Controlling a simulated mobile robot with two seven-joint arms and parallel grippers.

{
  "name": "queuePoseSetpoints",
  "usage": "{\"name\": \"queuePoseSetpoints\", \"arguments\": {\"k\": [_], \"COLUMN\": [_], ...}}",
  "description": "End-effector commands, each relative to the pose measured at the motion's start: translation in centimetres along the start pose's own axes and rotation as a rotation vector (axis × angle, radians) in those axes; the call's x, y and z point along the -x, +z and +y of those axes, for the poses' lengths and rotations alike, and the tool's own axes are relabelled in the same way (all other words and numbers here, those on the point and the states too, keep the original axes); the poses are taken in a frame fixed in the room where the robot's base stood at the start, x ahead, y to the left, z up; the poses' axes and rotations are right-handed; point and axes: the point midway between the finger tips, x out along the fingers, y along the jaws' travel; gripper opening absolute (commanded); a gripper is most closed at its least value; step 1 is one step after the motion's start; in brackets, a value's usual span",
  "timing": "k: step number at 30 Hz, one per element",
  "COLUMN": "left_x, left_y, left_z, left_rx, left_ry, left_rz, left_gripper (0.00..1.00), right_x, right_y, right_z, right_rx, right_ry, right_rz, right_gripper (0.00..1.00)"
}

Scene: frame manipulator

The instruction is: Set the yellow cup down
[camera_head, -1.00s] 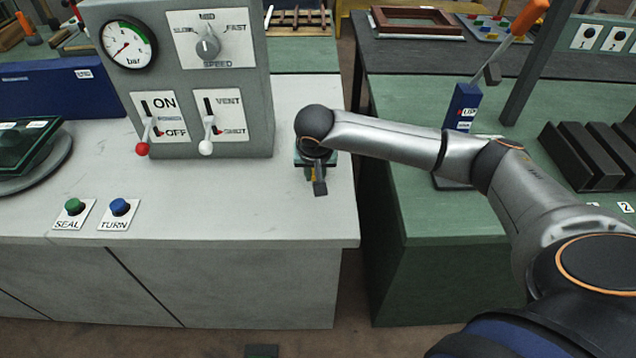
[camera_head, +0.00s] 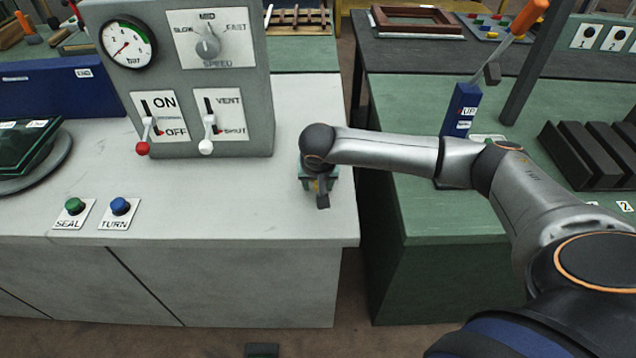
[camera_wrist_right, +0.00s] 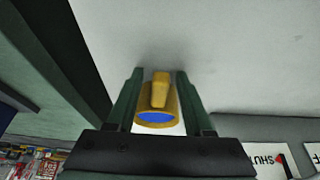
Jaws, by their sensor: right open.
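The yellow cup (camera_wrist_right: 160,92) has a blue inside and shows in the right wrist view between the two green fingers of my right gripper (camera_wrist_right: 158,92). The fingers are open, one on each side of the cup. In the head view my right gripper (camera_head: 319,183) is low over the right end of the pale grey bench top (camera_head: 240,195). There the wrist hides most of the cup. I cannot tell for sure whether the cup's base touches the bench. My left gripper is not in view.
A grey control panel (camera_head: 215,80) with levers and a gauge stands left of my right gripper. Green and blue buttons (camera_head: 119,206) lie further left. A gap separates this bench from a green bench (camera_head: 430,215) on the right. The bench top around the gripper is mostly clear.

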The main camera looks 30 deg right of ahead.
Motion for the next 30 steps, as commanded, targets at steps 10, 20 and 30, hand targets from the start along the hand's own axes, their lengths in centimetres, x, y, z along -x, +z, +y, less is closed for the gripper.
{"name": "queuePoseSetpoints", "arguments": {"k": [10,20,30], "left_x": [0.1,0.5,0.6], "left_y": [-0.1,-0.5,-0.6], "left_z": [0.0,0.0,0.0], "left_rx": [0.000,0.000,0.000], "left_ry": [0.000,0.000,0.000], "left_rz": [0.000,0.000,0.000], "left_gripper": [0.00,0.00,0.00], "right_x": [1.6,8.6,12.2], "right_y": [-0.2,-0.2,-0.1], "right_z": [-0.1,-0.1,0.0], "right_rx": [0.000,0.000,-0.001], "right_ry": [-0.003,-0.004,-0.001], "right_rz": [0.001,0.002,0.001], "right_gripper": [0.52,0.52,0.52]}}
